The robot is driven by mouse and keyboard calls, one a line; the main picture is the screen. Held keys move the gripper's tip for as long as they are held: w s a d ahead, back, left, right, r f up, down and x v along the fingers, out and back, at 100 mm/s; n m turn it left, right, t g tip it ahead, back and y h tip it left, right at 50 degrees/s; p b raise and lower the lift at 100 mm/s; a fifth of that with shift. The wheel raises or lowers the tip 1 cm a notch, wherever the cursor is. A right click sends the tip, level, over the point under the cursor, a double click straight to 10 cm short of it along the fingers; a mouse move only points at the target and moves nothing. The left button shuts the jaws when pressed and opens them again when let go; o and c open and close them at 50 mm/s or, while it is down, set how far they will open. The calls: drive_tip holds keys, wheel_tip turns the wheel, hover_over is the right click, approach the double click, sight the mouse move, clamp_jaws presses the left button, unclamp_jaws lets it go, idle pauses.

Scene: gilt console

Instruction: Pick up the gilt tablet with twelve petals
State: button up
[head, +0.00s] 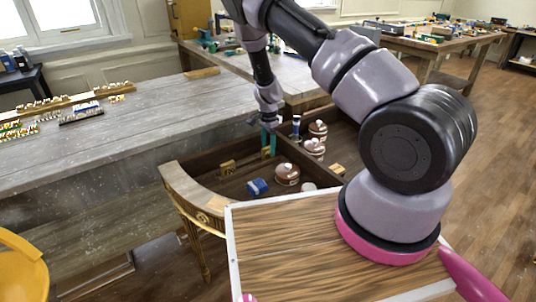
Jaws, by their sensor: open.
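The gilt console (180,185) has a curved wooden rim and a dark, divided open interior. A small gilt piece (228,168) lies inside at the left, and another gilt piece (338,169) is at the right. They are too small for me to count petals or tell which is the tablet. My gripper (268,144) reaches down into the console with its teal fingers apart. It is to the right of the left gilt piece, and I see nothing held between the fingers. The floor of the console right behind the fingers is partly hidden.
A blue block (257,187), a brown-and-white round pot (287,174), similar pots (315,148) and a blue-and-white cylinder (296,125) stand in the console near my gripper. Dividers and rim are raised edges. A long grey table (120,135) stands at left.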

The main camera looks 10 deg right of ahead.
drive_tip(key=shift+f, duration=0.75)
clamp_jaws()
